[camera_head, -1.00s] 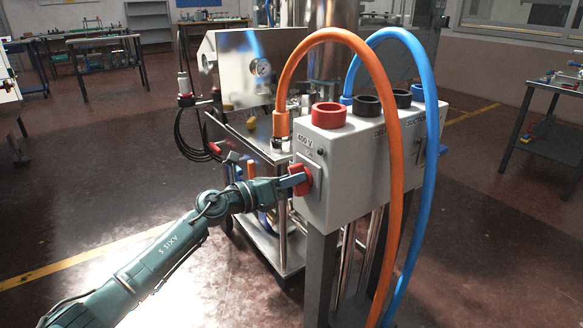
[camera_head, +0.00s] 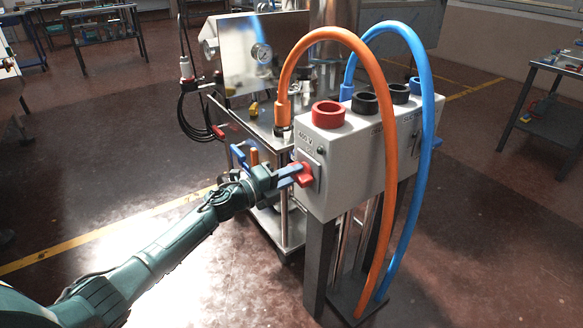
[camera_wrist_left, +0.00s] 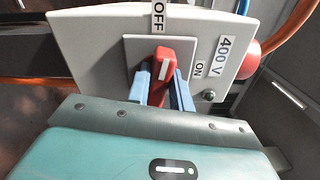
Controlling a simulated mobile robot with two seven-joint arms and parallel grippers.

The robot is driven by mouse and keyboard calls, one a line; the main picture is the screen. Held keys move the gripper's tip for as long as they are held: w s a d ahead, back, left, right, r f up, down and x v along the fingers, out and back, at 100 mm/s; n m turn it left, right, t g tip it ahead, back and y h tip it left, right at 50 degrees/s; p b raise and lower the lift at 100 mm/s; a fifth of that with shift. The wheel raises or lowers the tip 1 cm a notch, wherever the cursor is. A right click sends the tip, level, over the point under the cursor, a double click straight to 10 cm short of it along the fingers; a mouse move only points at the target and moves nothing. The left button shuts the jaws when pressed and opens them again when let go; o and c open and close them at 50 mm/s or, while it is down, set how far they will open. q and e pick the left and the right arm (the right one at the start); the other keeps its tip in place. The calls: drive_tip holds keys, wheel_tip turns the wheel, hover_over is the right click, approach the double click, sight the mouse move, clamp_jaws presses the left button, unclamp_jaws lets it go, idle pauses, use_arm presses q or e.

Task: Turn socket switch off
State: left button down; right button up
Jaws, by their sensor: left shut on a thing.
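The red switch handle (camera_head: 304,178) is on the front plate of the grey socket box (camera_head: 346,165). It also shows in the left wrist view (camera_wrist_left: 160,76), where its white mark points up towards the OFF label (camera_wrist_left: 158,15). The ON label (camera_wrist_left: 199,69) is to its right. My left gripper (camera_head: 296,174) reaches the handle from the left. In the left wrist view its blue fingers (camera_wrist_left: 160,85) are on either side of the handle, shut on it. The fingertips are partly hidden by the handle. My right gripper is not in view.
Orange (camera_head: 384,130) and blue (camera_head: 425,135) hoses arch over the box and hang to the floor. A steel machine on a cart (camera_head: 240,75) stands close behind my left gripper. The floor to the left is open.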

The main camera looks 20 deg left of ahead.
use_arm(q)
drive_tip(key=shift+n+p, duration=0.55)
drive_tip(key=shift+n, duration=0.55)
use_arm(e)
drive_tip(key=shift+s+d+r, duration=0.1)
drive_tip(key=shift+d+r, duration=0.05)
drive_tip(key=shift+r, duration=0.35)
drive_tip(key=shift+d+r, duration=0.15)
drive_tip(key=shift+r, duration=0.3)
use_arm(q)
drive_tip(key=shift+f, duration=0.1)
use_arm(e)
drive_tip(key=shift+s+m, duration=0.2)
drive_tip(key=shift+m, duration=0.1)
use_arm(q)
drive_tip(key=c, duration=1.2)
unclamp_jaws()
drive_tip(key=shift+c, duration=0.2)
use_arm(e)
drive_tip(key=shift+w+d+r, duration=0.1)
use_arm(q)
drive_tip(key=p+v, duration=0.1)
drive_tip(key=v, duration=1.2)
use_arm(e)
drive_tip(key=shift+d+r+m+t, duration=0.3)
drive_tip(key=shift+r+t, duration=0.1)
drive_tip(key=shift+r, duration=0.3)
